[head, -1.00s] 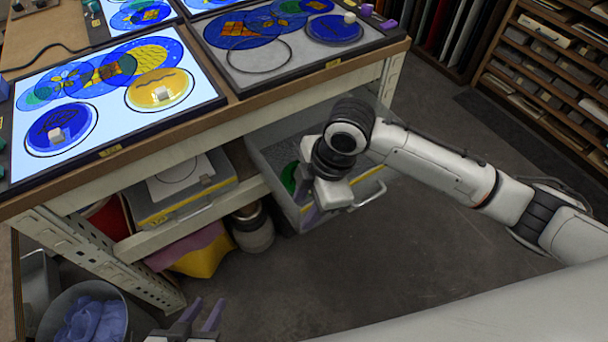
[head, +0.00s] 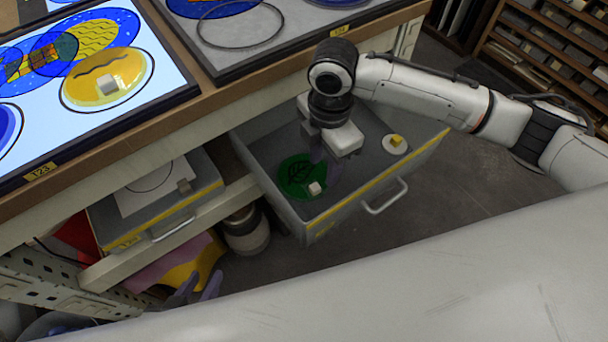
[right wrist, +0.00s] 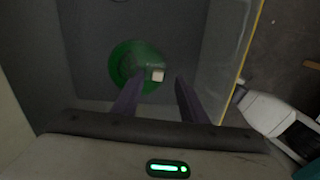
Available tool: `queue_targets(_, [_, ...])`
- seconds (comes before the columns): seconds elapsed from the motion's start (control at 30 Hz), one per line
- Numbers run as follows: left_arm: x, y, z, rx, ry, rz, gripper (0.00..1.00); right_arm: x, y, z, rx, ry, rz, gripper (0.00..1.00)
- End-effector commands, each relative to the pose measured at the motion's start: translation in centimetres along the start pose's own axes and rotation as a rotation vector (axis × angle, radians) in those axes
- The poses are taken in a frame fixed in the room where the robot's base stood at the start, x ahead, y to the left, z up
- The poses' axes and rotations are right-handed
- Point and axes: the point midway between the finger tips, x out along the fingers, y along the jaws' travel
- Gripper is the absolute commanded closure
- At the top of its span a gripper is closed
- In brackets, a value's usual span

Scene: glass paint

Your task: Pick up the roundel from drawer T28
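The green roundel (head: 295,172) lies flat in the open grey drawer (head: 345,207), with a pale cube knob (head: 315,188) on it. The drawer's label is too small to read. My right gripper (head: 327,168) is over the drawer, beside the knob in the head view, fingers pointing down. In the right wrist view its two purple fingers (right wrist: 158,82) are apart, with the roundel (right wrist: 124,62) and knob (right wrist: 157,75) beyond and between them; no contact shows. My left gripper (head: 190,292) shows only its purple fingertips, apart, at the lower left.
A small white disc with a yellow knob (head: 395,144) lies in the drawer's right part. A second drawer (head: 165,212) and a metal can (head: 246,230) are to the left. The floor at right is clear.

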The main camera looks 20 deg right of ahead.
Motion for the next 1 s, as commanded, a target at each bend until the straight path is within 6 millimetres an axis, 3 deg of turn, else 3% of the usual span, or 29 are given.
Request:
queue_targets(0.03, [0.2, 0.0, 0.5, 0.000, -0.004, 0.001, 0.69, 1.0, -0.1, -0.1, 0.000, 0.001, -0.002, 0.61])
queue_targets(0.27, [0.5, -0.1, 0.7, 0.000, -0.002, 0.001, 0.69, 2.7, 0.1, -0.5, -0.001, 0.002, 0.000, 0.61])
queue_targets(0.5, [1.2, -0.2, 0.8, 0.000, 0.011, 0.003, 0.69, 6.2, 0.1, -1.3, 0.000, 0.000, -0.001, 0.61])
queue_targets(0.77, [1.0, -0.2, 0.2, -0.001, 0.022, 0.003, 0.69, 6.8, 0.2, -1.3, -0.001, 0.001, 0.002, 0.61])
queue_targets(0.87, [1.0, -0.3, 0.3, -0.001, 0.022, 0.003, 0.69, 6.8, 0.2, -1.3, -0.001, 0.001, 0.002, 0.73])
queue_targets(1.0, [1.0, -0.3, 0.4, -0.001, 0.019, 0.002, 0.69, 6.7, 0.2, -1.3, -0.001, 0.001, 0.002, 0.96])
